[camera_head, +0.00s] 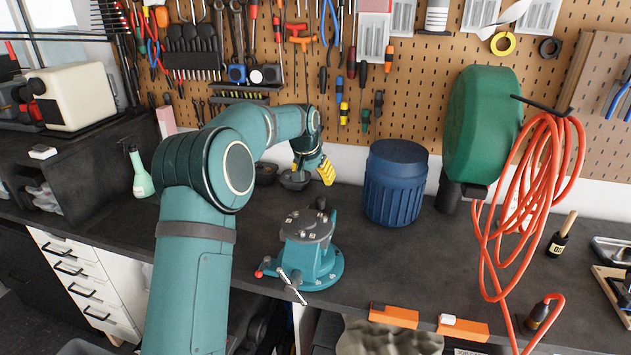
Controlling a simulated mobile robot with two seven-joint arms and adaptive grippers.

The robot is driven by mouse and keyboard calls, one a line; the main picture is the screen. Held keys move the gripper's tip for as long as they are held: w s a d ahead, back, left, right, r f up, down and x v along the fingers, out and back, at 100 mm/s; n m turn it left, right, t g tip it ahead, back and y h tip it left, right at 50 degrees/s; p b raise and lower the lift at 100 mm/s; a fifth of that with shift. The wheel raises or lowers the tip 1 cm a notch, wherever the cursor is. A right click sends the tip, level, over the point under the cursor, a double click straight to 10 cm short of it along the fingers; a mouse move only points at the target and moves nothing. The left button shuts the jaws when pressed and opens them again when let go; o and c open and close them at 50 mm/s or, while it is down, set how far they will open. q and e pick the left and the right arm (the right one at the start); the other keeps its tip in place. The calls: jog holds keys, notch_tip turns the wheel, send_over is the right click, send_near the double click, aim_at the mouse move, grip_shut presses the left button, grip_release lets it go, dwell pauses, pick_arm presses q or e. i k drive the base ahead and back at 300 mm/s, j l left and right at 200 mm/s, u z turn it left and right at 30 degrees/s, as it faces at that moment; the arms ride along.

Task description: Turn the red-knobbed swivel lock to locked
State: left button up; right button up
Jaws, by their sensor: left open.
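A teal bench vise (306,250) stands near the front edge of the dark workbench. The red knob (259,274) of the swivel lock shows low on the left side of the vise, at the end of a short lever. Whether the lock is locked cannot be told from this view. A silver handle bar (292,288) hangs at the vise's front. My left gripper (312,177) is open behind and above the vise, with a yellow pad showing. It is well away from the red knob and touches nothing that I can see. My right gripper is not in view.
A blue ribbed bin (395,184) stands right of the vise. A green hose reel (484,125) with orange hose (535,190) is farther right. A green spray bottle (139,174) stands at left. Orange-handled items (394,316) lie along the front edge.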

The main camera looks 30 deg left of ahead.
aim_at(267, 259)
jog(key=k, duration=1)
